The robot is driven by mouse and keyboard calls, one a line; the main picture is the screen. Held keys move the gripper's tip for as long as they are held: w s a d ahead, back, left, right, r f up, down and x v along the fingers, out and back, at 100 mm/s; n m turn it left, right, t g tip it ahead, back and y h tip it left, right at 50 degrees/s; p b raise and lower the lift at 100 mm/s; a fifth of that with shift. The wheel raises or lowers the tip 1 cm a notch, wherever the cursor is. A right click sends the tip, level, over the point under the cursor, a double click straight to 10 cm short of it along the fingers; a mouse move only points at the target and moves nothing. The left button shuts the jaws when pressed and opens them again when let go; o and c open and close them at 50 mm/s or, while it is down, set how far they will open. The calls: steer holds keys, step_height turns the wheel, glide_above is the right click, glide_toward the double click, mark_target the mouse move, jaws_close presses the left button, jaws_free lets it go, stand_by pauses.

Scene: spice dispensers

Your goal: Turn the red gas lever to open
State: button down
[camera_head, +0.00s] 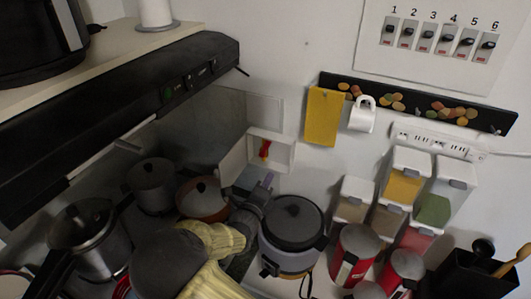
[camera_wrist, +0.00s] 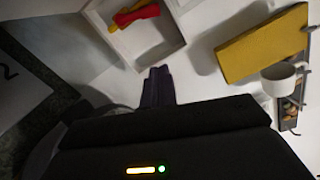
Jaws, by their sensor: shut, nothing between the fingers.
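The red gas lever (camera_head: 264,150) sits inside a small white open-front box (camera_head: 277,152) on the wall, in the middle of the head view. In the wrist view the red lever (camera_wrist: 137,16) lies across a yellow pipe part inside the white box (camera_wrist: 178,45), at the top. My gripper (camera_head: 267,180) is shut and empty, just below the box in the head view. In the wrist view its dark fingertips (camera_wrist: 158,72) are together, short of the box's lower edge and apart from the lever.
A dark range hood (camera_head: 130,110) runs along the left. Pots and a rice cooker (camera_head: 292,222) stand below, close to my arm. A yellow cloth (camera_head: 322,116) and a white mug (camera_head: 362,114) hang right of the box. Spice dispensers (camera_head: 405,180) are further right.

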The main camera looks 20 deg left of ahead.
steer(key=w+p, duration=0.4)
steer(key=w, duration=0.6)
steer(key=a, duration=0.1)
steer(key=a+r, duration=0.1)
steer(key=w+a+r+p, duration=0.1)
steer(key=a, duration=0.1)
steer(key=shift+w+a+r, duration=0.1)
steer(key=shift+r, duration=0.05)
stand_by(0.4)
steer(key=s+d+b, duration=0.3)
steer(key=s, duration=0.8)
steer(key=shift+d+f, duration=0.15)
steer(key=shift+f, duration=0.2)
